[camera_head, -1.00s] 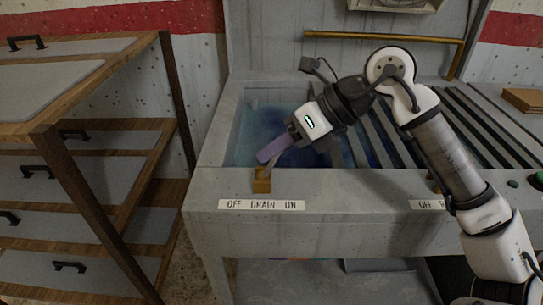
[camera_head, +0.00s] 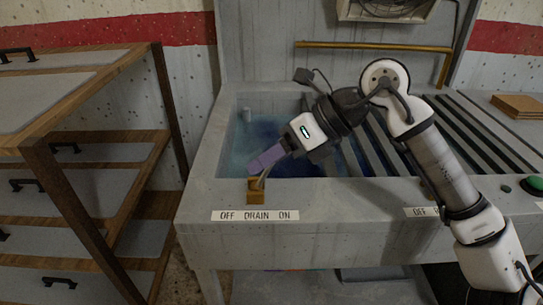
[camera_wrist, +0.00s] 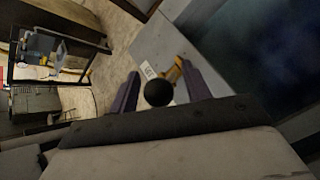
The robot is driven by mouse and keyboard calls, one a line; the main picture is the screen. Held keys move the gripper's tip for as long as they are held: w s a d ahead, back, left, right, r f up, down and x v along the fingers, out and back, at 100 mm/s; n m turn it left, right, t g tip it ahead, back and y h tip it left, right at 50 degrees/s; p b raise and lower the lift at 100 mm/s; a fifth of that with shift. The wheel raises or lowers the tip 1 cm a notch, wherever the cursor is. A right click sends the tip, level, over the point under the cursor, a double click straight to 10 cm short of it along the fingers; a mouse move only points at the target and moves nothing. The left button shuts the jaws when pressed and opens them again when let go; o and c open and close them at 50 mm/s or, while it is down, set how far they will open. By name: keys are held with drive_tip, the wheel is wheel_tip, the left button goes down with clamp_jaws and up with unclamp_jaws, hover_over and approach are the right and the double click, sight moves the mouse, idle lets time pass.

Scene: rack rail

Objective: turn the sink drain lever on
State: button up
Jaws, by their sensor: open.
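The drain lever has a brass-coloured base (camera_head: 256,192) on the sink's front ledge, above a label (camera_head: 255,216) reading OFF DRAIN ON. Its thin stem leans up and to the right from the base, and its upper part is hidden behind my gripper in the head view. My gripper (camera_head: 265,161) is just above the base, with purple fingers pointing down-left. In the wrist view, a round black knob (camera_wrist: 158,93) shows between the two separated fingers of my gripper (camera_wrist: 160,88). The brass base (camera_wrist: 174,70) appears beyond it. I cannot tell whether a finger touches the knob.
The sink basin (camera_head: 228,150) holds dark blue water behind the lever. A slatted drainboard (camera_head: 480,140) lies to the right, with a second OFF label (camera_head: 420,212) and a green button (camera_head: 533,185). A wooden drawer rack (camera_head: 95,210) stands left, across a narrow gap.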

drive_tip(key=v, duration=1.4)
drive_tip(key=shift+s+f, duration=0.1)
